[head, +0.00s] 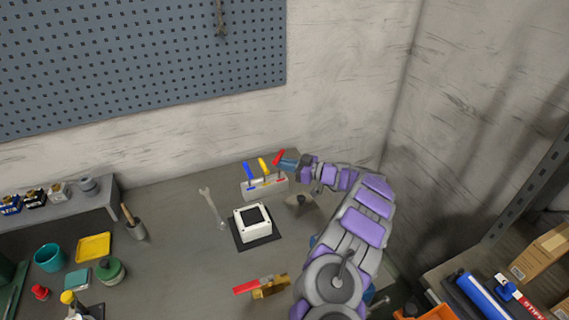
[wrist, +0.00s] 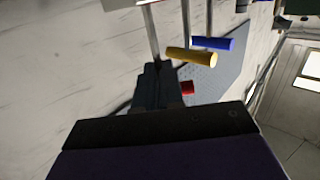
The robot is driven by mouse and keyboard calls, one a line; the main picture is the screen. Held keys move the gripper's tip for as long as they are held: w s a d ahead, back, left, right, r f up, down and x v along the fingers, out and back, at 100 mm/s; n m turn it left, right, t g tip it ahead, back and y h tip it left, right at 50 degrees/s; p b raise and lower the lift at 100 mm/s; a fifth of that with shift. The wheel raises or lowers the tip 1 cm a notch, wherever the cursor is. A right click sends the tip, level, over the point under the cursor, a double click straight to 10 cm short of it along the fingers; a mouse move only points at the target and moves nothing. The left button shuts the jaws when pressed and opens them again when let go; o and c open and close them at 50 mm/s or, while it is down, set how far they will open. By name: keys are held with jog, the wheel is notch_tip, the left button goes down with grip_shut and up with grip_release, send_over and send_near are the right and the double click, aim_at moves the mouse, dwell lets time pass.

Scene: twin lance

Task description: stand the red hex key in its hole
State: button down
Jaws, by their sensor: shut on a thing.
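The red hex key (head: 279,157) has a T-shaped red handle, tilted in the head view, and is held above the right end of a pale block (head: 251,193). My gripper (head: 287,164) is shut on its handle, coming from the right. In the wrist view my dark fingers (wrist: 166,88) hide most of the handle, and only a red end (wrist: 188,88) shows. A yellow-handled key (head: 263,163) and a blue-handled key (head: 247,170) stand in the block to the left. Whether the red key's tip is in its hole cannot be told.
A white square box (head: 252,222) on a dark mat and a wrench (head: 211,207) lie near the block. A red-handled tool (head: 258,286) lies nearer the front. The wall rises close behind the block. Open bench lies left of the wrench.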

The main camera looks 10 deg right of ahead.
jog(key=shift+f, duration=0.95)
jog(key=c, duration=1.2)
grip_release()
jog(key=p+v, duration=0.2)
jog(key=v, duration=1.5)
jog(key=shift+d+p, duration=0.25)
jog(key=shift+p, duration=0.15)
jog(key=shift+r, duration=0.1)
